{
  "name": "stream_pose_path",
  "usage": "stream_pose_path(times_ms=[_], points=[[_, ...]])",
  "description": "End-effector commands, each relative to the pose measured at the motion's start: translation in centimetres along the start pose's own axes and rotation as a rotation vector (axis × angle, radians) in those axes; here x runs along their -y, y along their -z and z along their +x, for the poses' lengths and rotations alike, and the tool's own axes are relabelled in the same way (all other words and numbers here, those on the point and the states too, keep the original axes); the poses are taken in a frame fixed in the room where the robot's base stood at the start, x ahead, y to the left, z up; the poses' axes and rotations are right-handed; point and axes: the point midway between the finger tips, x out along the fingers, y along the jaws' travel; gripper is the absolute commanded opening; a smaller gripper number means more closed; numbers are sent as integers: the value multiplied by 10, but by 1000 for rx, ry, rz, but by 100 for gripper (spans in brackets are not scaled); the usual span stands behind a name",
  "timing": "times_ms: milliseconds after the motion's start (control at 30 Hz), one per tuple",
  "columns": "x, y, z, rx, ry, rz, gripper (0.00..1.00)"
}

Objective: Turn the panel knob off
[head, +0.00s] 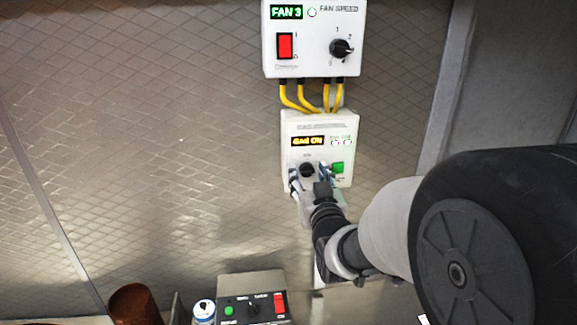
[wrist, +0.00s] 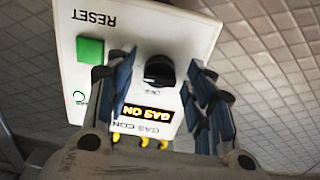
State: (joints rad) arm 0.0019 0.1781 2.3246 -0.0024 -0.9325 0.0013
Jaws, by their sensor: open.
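The gas control panel (head: 345,120) is a white box on the wall, and its display (head: 307,141) reads "GAS ON". Its black round knob (head: 307,170) sits below the display, and a green square button (head: 338,168) is to its right. My gripper (head: 310,177) is open at the panel's lower front, with one finger on each side of the knob. In the wrist view the panel appears upside down. The knob (wrist: 159,70) shows between the blue-padded fingers of my gripper (wrist: 161,80), with gaps visible on both sides. The knob's pointer direction is unclear.
A fan speed box (head: 310,65) with a red switch and black knob hangs above, reading "FAN 3". Yellow cables (head: 300,98) link the boxes. Below are another control box (head: 232,285), a small can (head: 204,311) and a brown vessel (head: 135,303). The wall at left is clear.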

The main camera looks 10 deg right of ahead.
Motion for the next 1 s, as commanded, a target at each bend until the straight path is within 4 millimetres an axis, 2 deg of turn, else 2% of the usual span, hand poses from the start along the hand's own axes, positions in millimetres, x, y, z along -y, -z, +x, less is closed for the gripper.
stream_pose_path(times_ms=[267, 900, 1000], points=[[0, 0, 2, 1, 0, 0, 49], [0, 0, 1, 1, 0, 0, 7], [0, 0, 1, 0, 0, 0, 4]])
